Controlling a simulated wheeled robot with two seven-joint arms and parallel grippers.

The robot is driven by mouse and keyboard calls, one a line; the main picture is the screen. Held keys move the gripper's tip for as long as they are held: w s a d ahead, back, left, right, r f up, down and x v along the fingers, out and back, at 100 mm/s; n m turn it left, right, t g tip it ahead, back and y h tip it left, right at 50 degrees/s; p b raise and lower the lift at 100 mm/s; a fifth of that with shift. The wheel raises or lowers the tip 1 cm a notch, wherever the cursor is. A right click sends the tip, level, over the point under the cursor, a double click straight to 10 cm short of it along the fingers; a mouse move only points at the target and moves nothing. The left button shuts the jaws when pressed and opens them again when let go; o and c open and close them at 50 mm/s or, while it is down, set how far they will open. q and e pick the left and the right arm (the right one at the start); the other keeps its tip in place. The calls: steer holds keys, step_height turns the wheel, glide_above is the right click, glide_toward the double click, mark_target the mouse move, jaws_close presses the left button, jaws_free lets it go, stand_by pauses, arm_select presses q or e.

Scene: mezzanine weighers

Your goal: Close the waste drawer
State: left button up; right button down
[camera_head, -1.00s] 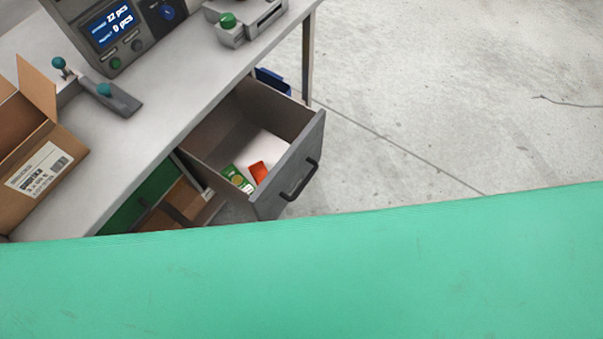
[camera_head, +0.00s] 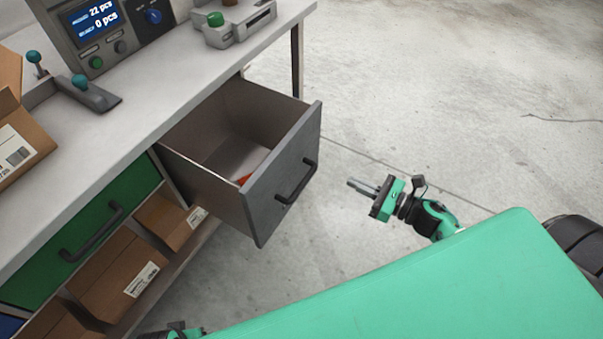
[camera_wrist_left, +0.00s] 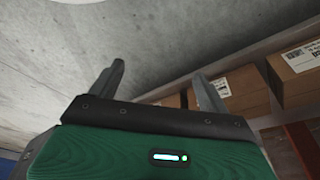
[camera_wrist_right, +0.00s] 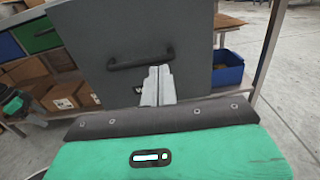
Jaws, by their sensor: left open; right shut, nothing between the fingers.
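The grey waste drawer (camera_head: 262,190) is pulled out of the bench, with its dark bar handle (camera_head: 297,182) on the front. A small orange item (camera_head: 244,180) shows inside it; the rest of the contents is hidden. My right gripper (camera_head: 352,183) is shut and empty, a short way to the right of the drawer front and pointing toward it. In the right wrist view its fingers (camera_wrist_right: 158,84) appear just below the drawer handle (camera_wrist_right: 141,57); contact cannot be told. My left gripper (camera_wrist_left: 160,84) is open and empty, low near the boxes under the bench.
A shut green drawer (camera_head: 85,235) is left of the open one, with cardboard boxes (camera_head: 120,268) on a shelf below. A blue bin (camera_wrist_right: 227,68) stands beyond the drawer. The floor to the right is clear.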

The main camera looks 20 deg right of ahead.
steer(key=p, duration=0.2)
glide_toward(300, 157)
steer(key=x, duration=0.5)
steer(key=shift+w+a, duration=0.15)
steer(key=shift+w, duration=0.05)
steer(key=shift+w+a, duration=0.45)
steer(key=shift+w, duration=0.05)
arm_select(q)
steer(key=shift+g, duration=0.3)
steer(key=f, duration=0.4)
steer(key=shift+s+f, duration=0.15)
steer(key=shift+s, duration=0.05)
steer(key=shift+s, duration=0.1)
arm_select(e)
steer(key=shift+w, duration=0.1)
